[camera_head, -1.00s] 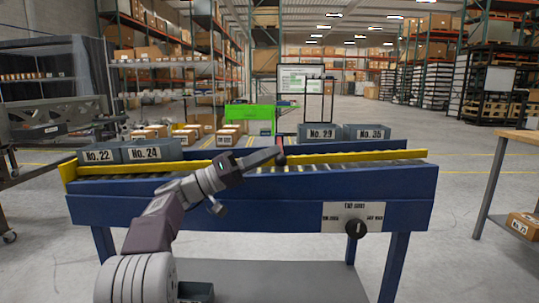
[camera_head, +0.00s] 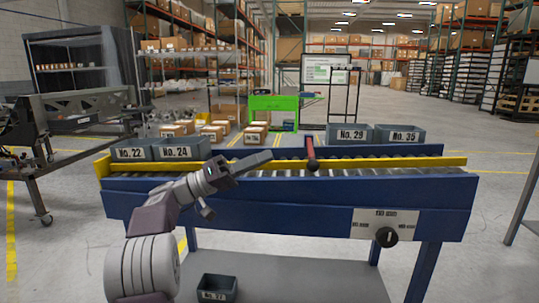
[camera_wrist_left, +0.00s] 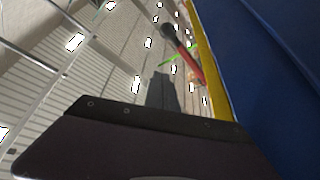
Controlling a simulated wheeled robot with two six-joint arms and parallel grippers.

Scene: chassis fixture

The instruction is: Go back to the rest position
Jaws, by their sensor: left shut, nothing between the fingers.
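My left gripper (camera_head: 256,162) is shut and empty, held in front of the blue roller conveyor (camera_head: 270,200) near its yellow front rail. In the left wrist view my gripper (camera_wrist_left: 165,92) shows as a dark shape, with the rail close on the right. The lever also shows in the left wrist view (camera_wrist_left: 186,55). My right gripper is not in view.
Grey bins No. 22 and No. 24 (camera_head: 175,149) stand at the conveyor's left, No. 29 and No. 35 (camera_head: 400,136) behind its right part. A small dark bin (camera_head: 217,288) sits on the lower shelf. A dark metal frame (camera_head: 75,115) stands left.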

